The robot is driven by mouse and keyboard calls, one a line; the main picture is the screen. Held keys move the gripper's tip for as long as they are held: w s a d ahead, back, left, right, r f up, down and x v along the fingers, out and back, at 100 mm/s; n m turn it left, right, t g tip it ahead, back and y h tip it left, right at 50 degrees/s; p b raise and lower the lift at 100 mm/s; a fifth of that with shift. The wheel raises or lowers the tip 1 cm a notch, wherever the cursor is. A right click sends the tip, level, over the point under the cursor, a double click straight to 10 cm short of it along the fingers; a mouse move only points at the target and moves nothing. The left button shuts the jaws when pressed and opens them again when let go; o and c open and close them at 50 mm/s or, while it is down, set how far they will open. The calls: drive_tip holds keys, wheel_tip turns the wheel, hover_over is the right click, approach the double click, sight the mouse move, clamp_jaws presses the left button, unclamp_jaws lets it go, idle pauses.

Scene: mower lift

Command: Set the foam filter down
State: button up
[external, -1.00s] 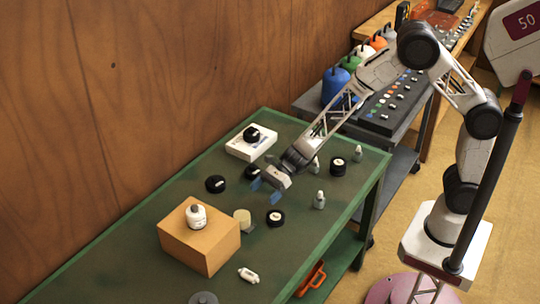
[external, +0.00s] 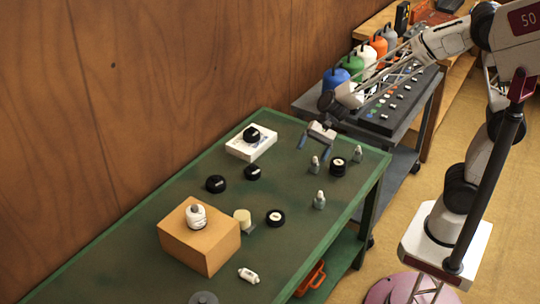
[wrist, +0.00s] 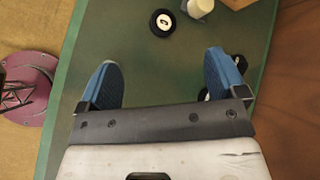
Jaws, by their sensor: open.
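The foam filter seems to be the pale yellow cylinder (external: 242,216), standing on the green bench top (external: 150,240) just right of the cardboard box. It also shows at the top edge of the wrist view (wrist: 200,7), partly cut off. My gripper (external: 315,147) is open and empty, raised above the far right part of the bench, well away from the filter. Its two blue fingers are spread apart in the wrist view (wrist: 163,68), with nothing between them.
The cardboard box (external: 195,247) bears a white bottle (external: 196,216). Several black round parts lie around, one (external: 275,217) close right of the filter. Small grey-white bottles (external: 319,200) stand near the right edge. A white box (external: 240,148) lies at the back.

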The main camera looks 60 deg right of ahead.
drive_tip(key=s+d+r+n+h, duration=0.3)
drive_tip(key=s+d, duration=0.4)
drive_tip(key=d, duration=0.2)
drive_tip(key=s+d+r+n+t+h, duration=0.1)
drive_tip(key=s+d+r+n+h, duration=0.2)
drive_tip(key=s+d, duration=0.5)
drive_tip(key=s+d+r+n+t+h, duration=0.1)
drive_tip(key=s+d+r+n+h, duration=0.2)
drive_tip(key=s+d, duration=0.5)
drive_tip(key=shift+s+d+n+h, duration=0.2)
drive_tip(key=shift+d+n+h, duration=0.4)
drive_tip(key=shift+d+n, duration=0.3)
drive_tip(key=shift+r, duration=0.1)
